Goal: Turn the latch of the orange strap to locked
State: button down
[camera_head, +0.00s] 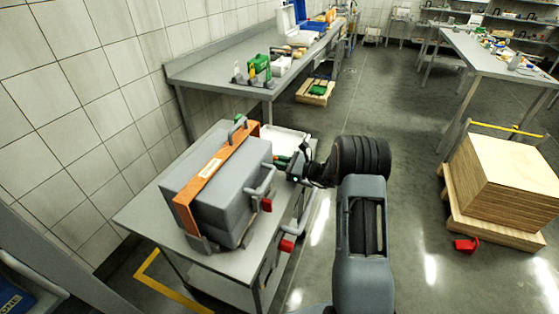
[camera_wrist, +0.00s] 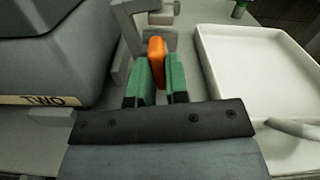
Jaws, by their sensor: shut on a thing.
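The orange strap (camera_head: 212,172) runs over the top and down the front of a large grey case (camera_head: 231,184) on a grey table. In the wrist view, an orange lever (camera_wrist: 157,48), seemingly the strap's latch, stands up beside a grey bracket. My gripper (camera_wrist: 157,78) has its two green pads on either side of this lever and is shut on it. My gripper (camera_head: 284,160) also shows at the right side of the case in the head view. The lever's lower part is hidden by the pads, and its turned position cannot be told.
A white tray (camera_wrist: 250,70) lies close to the right of my gripper. The case with a "TWO" label (camera_wrist: 45,100) is close on the left. A long bench (camera_head: 215,75) stands behind, and stacked boards on a pallet (camera_head: 500,218) stand at the right.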

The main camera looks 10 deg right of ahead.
jog(key=shift+m+p, duration=0.45)
jog(key=shift+m, duration=0.65)
jog(key=c, duration=1.1)
grip_release()
jog(key=shift+s+d, duration=0.1)
jog(key=v, duration=1.3)
jog(key=shift+s+d+b, duration=0.2)
jog(key=shift+b, duration=0.1)
